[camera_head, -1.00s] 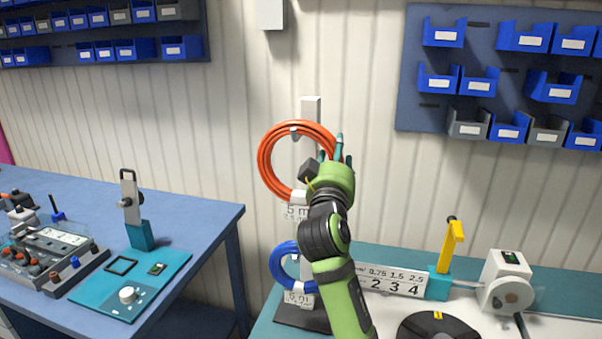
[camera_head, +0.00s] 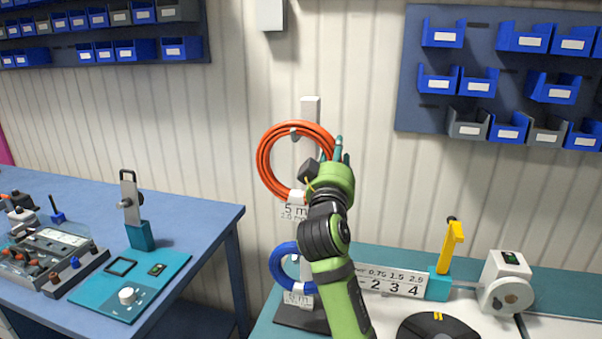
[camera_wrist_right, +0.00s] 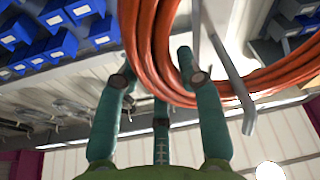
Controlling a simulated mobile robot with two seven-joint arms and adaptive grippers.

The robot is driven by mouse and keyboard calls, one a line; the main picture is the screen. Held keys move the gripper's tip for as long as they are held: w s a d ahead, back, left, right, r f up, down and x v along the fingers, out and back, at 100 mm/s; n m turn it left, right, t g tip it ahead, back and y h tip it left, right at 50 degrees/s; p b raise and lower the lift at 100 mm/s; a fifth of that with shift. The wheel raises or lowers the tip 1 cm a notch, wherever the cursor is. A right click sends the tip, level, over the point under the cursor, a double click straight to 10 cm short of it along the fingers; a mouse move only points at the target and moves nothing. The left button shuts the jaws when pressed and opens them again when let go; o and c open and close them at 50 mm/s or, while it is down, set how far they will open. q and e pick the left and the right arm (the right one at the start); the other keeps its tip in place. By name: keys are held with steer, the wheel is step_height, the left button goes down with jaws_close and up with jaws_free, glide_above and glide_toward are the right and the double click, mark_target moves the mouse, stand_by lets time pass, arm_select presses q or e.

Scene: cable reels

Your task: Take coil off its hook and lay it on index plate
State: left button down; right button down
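The orange coil (camera_head: 270,163) hangs on its hook (camera_head: 295,131) on a light upright post. A white tag (camera_head: 294,210) hangs at its lower edge. My right gripper (camera_head: 338,153) is at the coil's right side in the head view. In the right wrist view the orange coil (camera_wrist_right: 150,40) runs between the spread fingers of my right gripper (camera_wrist_right: 155,75). I cannot tell whether they press on it. The grey hook rod (camera_wrist_right: 222,62) shows beside the coil. My left gripper is not in view.
A blue coil (camera_head: 278,268) hangs lower on the same post. A numbered board (camera_head: 395,283), a yellow lever (camera_head: 451,245) and a white reel device (camera_head: 504,283) stand to the right. A black disc (camera_head: 437,328) lies in front. A blue workbench (camera_head: 205,220) is on the left.

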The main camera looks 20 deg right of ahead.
steer(key=shift+r, duration=0.15)
stand_by(0.5)
steer(key=shift+w+r+p, duration=0.1)
steer(key=shift+r+p, duration=0.4)
steer(key=shift+r, duration=0.05)
steer(key=shift+d+r+p, duration=0.1)
steer(key=shift+r+p, duration=1.2)
steer(key=shift+r, duration=0.35)
steer(key=shift+s+r, duration=0.1)
steer(key=shift+s, duration=0.1)
steer(key=shift+s, duration=0.1)
steer(key=shift+s+a, duration=0.85)
steer(key=shift+s, duration=0.3)
